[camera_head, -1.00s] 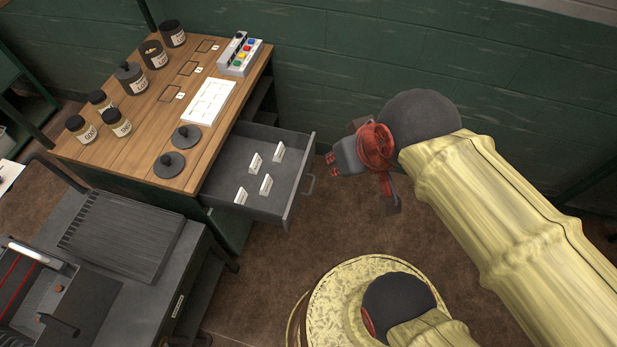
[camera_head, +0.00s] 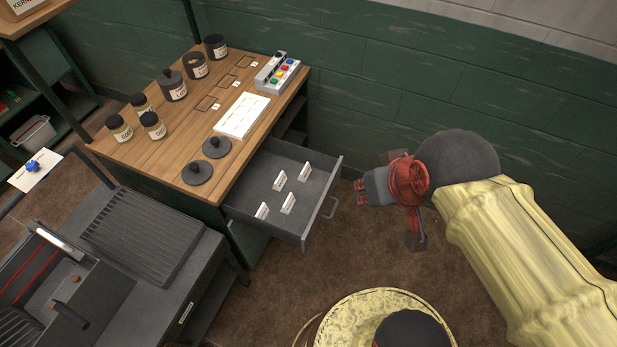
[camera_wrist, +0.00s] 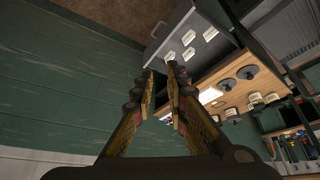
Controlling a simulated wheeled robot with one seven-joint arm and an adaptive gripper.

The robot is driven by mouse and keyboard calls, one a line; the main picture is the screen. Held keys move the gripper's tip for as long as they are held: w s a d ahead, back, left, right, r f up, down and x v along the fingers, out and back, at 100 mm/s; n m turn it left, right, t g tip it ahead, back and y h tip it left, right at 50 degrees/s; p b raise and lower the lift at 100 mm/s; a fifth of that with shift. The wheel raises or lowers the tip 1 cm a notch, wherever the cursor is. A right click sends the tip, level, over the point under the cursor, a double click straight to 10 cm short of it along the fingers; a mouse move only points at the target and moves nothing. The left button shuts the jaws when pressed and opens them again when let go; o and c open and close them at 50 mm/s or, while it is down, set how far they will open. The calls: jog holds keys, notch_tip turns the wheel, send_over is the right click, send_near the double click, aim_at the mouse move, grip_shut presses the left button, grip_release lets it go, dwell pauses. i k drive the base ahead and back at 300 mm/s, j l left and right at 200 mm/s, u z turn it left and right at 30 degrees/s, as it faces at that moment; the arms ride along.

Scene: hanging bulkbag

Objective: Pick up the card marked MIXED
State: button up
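Several small white cards stand upright in the open grey drawer (camera_head: 246,198): a back card (camera_head: 305,172), a middle card (camera_head: 280,180), a front-right card (camera_head: 288,203) and a front-left card (camera_head: 262,211). Their print is too small to read, so I cannot tell which is marked MIXED. The cards also show in the wrist view, including one (camera_wrist: 188,37) near the top. My gripper (camera_head: 360,192) hangs right of the drawer, apart from it. Its fingers (camera_wrist: 164,72) are a little apart in the wrist view, with nothing between them.
The wooden table (camera_head: 160,146) above the drawer carries labelled jars (camera_head: 118,128), dark lids (camera_head: 197,171), a white tray (camera_head: 241,116) and a button box (camera_head: 277,73). A grill (camera_head: 140,230) stands front left. The green wall (camera_head: 400,60) is behind. Brown floor lies right of the drawer.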

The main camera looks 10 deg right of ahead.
aim_at(305, 174)
jog(key=i+l, duration=0.25)
jog(key=i, duration=0.2)
jog(key=i+l+u, duration=0.1)
jog(key=i, duration=0.35)
jog(key=l, duration=0.1)
